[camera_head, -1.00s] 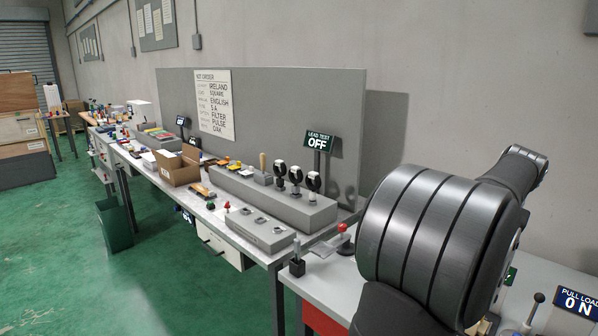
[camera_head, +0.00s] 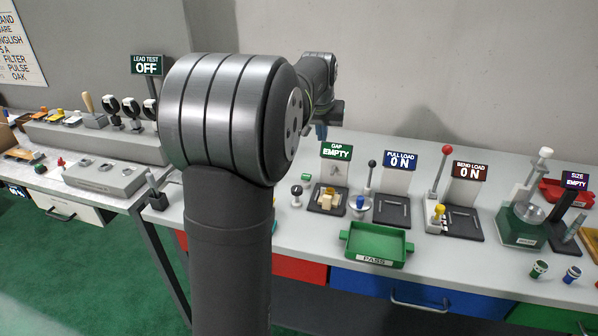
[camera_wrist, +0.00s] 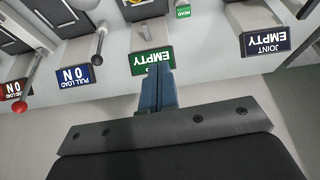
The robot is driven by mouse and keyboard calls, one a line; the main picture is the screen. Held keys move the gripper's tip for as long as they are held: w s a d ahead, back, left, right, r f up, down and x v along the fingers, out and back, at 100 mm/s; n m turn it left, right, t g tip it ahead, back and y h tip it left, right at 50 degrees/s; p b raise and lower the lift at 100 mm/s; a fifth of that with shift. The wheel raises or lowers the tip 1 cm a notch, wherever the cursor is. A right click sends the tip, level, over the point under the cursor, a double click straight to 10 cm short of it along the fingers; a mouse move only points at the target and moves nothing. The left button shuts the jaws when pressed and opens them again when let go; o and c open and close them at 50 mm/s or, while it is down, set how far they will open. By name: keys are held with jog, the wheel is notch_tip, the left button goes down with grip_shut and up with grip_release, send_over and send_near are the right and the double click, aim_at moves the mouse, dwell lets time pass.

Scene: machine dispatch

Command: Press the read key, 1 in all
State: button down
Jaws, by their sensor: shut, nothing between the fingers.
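The read key, a small green block lettered READ (camera_wrist: 183,11), is at the top edge of the wrist view. In the head view a small green block (camera_head: 293,197), its lettering too small to read, sits on the bench left of the gap fixture. My gripper (camera_wrist: 158,70) is shut and empty, its blue fingers together. In the wrist view its tips overlap the GAP EMPTY sign (camera_wrist: 150,61), with the key beyond them and slightly right. In the head view my gripper (camera_head: 321,132) is above and behind that sign (camera_head: 336,151), apart from the key.
PULL LOAD (camera_head: 400,160) and BEND LOAD (camera_head: 469,171) stations with upright levers stand right of the gap fixture. A green PASS tray (camera_head: 376,262) is at the front. My arm hides part of the bench.

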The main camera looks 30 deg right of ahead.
jog(key=w+d+f+n+h, duration=0.1)
jog(key=w+f+n+h, duration=0.15)
jog(key=w+f, duration=0.2)
jog(key=n+t+h, duration=0.1)
jog(key=n+h, duration=0.1)
jog(key=h, duration=0.1)
send_over(305, 178)
jog(key=shift+w+f+y, duration=0.1)
jog(key=shift+f+y, duration=0.15)
jog(key=shift+f, duration=1.05)
jog(key=shift+f, duration=4.4)
jog(key=shift+f, duration=0.15)
jog(key=shift+f, duration=0.3)
